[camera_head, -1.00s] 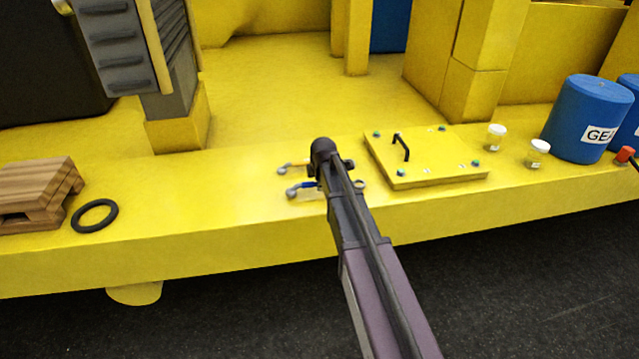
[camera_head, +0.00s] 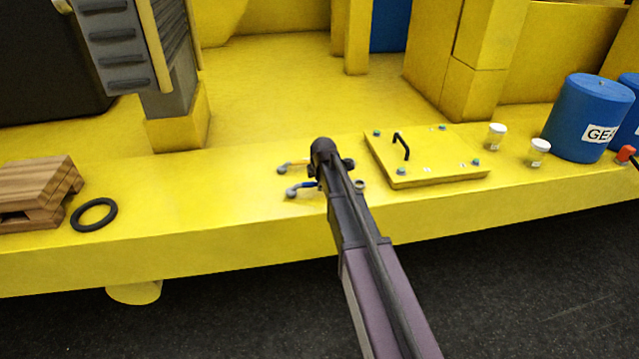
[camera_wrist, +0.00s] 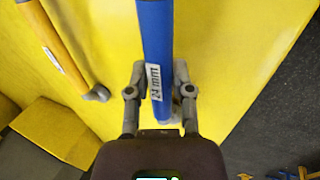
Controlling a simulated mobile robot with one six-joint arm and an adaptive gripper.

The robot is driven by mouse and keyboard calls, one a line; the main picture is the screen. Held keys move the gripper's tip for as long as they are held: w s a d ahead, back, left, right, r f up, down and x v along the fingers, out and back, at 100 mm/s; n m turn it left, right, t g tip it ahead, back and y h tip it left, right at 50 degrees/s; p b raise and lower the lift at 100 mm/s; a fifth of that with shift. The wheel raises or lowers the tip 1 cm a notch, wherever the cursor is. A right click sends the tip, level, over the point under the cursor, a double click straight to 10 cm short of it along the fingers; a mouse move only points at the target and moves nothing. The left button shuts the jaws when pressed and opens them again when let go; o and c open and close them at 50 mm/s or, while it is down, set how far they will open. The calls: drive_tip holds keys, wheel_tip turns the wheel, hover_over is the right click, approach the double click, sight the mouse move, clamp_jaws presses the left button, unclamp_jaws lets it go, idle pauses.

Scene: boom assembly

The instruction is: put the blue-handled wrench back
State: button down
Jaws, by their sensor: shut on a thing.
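The blue-handled wrench (camera_wrist: 155,35) lies between the fingers of my gripper (camera_wrist: 160,93) in the wrist view, with a white "24 mm" label on its handle. My gripper is shut on this blue handle. In the head view the wrench's grey end and part of its blue handle (camera_head: 308,185) show left of my arm; the rest is hidden. I cannot tell whether it touches the yellow deck. A wrench with a yellow-orange handle (camera_wrist: 55,42) lies beside it to the left, apart from my fingers; its end also shows in the head view (camera_head: 293,164).
A yellow plate with a black handle (camera_head: 425,158) lies right of my arm. Two small jars (camera_head: 496,136) and blue drums (camera_head: 585,118) stand farther right. A black ring (camera_head: 112,210) and a wooden block (camera_head: 35,185) lie left. The deck between ring and wrenches is clear.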

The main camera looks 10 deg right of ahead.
drive_tip(key=shift+f+b, duration=0.35)
drive_tip(key=shift+f, duration=0.05)
drive_tip(key=shift+c, duration=2.1)
unclamp_jaws()
drive_tip(key=shift+r, duration=0.15)
